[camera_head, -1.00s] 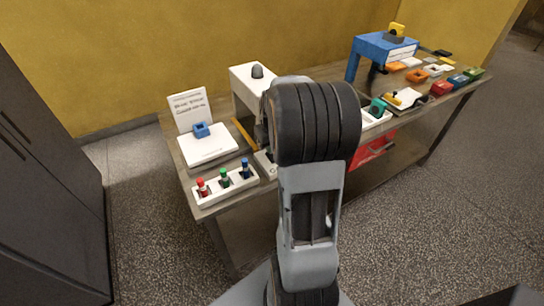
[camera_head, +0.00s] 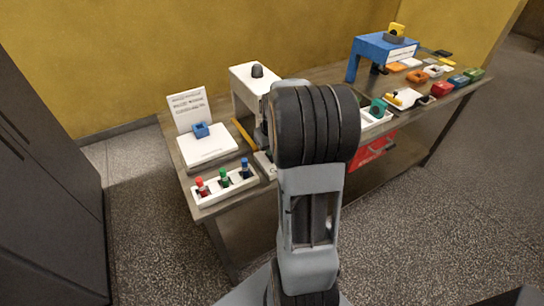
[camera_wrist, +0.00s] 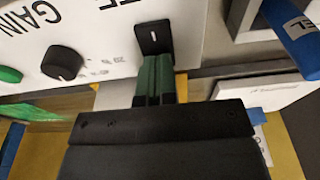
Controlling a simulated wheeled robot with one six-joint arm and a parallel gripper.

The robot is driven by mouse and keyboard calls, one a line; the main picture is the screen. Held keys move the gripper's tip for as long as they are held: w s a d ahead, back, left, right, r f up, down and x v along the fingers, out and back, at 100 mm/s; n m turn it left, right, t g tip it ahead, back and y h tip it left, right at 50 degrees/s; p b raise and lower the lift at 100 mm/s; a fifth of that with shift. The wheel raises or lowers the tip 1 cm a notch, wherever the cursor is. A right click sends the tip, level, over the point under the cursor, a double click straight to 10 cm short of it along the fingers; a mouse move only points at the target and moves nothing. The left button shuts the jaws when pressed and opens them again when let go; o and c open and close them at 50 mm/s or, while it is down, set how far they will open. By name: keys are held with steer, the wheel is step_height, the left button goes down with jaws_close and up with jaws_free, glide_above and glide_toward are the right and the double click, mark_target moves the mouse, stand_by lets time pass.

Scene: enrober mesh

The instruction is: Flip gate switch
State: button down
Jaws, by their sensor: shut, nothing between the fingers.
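In the wrist view, the gate switch (camera_wrist: 153,37) is a black plate with a small pale lever or slot, set in a white panel (camera_wrist: 105,22). Lettering ending in "TE" is partly cut off beside it. My gripper (camera_wrist: 155,62) has green fingers pressed together, with nothing between them. The fingertips are at the lower edge of the switch plate in the picture; I cannot tell whether they touch it. In the head view my arm hides the switch and the gripper.
A black knob (camera_wrist: 62,63) marked GAIN and a blue cylinder (camera_wrist: 292,35) flank the switch. On the table are a white tray (camera_head: 222,189) with red, green and blue pegs, a white box (camera_head: 248,88), and a blue stand (camera_head: 383,48) farther right.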

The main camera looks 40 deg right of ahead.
steer(key=shift+r+p, duration=2.65)
steer(key=shift+r, duration=0.8)
steer(key=shift+s+a+f+m+g, duration=0.3)
steer(key=shift+s+a+f+m, duration=0.05)
steer(key=shift+s+f+m, duration=0.3)
steer(key=s+a+r+n+t, duration=0.1)
steer(key=s+a+r, duration=0.1)
steer(key=a, duration=0.4)
steer(key=s+a+r+n+t, duration=0.1)
steer(key=s+a+r, duration=0.2)
steer(key=s+a, duration=0.2)
steer(key=s+a+r+n+t, duration=0.1)
steer(key=s+a+r, duration=0.2)
steer(key=a, duration=0.6)
steer(key=shift+s, duration=0.4)
